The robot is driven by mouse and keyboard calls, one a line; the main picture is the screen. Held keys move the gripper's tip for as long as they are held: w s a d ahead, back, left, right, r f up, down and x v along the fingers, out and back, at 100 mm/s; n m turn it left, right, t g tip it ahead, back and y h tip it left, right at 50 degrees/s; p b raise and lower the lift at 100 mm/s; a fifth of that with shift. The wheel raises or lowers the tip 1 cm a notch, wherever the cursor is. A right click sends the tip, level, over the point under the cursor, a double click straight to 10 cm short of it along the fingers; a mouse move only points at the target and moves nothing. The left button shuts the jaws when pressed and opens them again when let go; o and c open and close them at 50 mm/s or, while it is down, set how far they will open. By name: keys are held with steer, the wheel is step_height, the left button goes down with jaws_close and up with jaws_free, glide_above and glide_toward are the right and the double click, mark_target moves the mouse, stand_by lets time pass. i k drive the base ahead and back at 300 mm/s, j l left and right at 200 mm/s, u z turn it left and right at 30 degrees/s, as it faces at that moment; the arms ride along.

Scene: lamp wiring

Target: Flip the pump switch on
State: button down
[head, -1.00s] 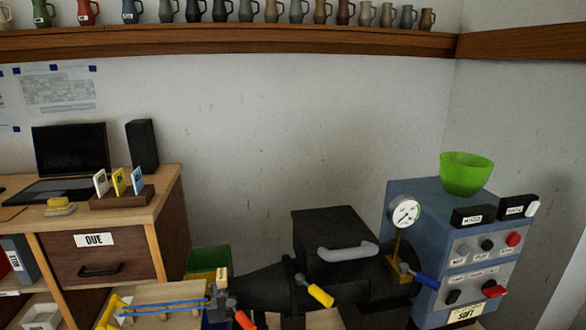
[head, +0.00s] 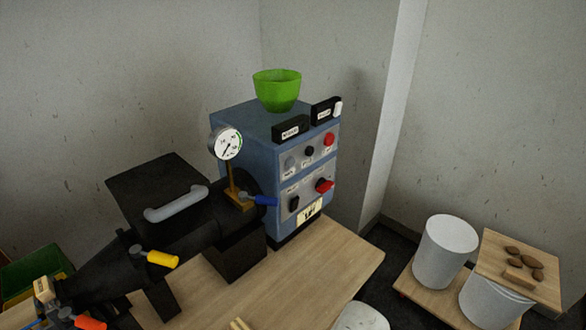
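In the head view, a blue machine cabinet (head: 238,126) stands on a wooden bench, with grey control panels on its front face. The upper panel (head: 300,158) has a grey knob, a black knob and a red button (head: 329,139). The lower panel has a black switch (head: 294,203) and a red switch (head: 323,185). The labels are too small to read, so I cannot tell which is the pump switch or how it is set. Two black labelled boxes (head: 290,129) sit on the cabinet's front top edge, the right one with a white part. My gripper is not in view.
A black machine with a grey handle (head: 176,204), pressure gauge (head: 226,144) and yellow-handled (head: 162,259) and blue-handled (head: 265,201) levers stands left of the cabinet. A green bowl (head: 277,90) is on top. White buckets (head: 446,250) stand right. The bench front (head: 300,280) is mostly clear.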

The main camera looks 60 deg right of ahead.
mark_target(294, 204)
steer(key=z, duration=1)
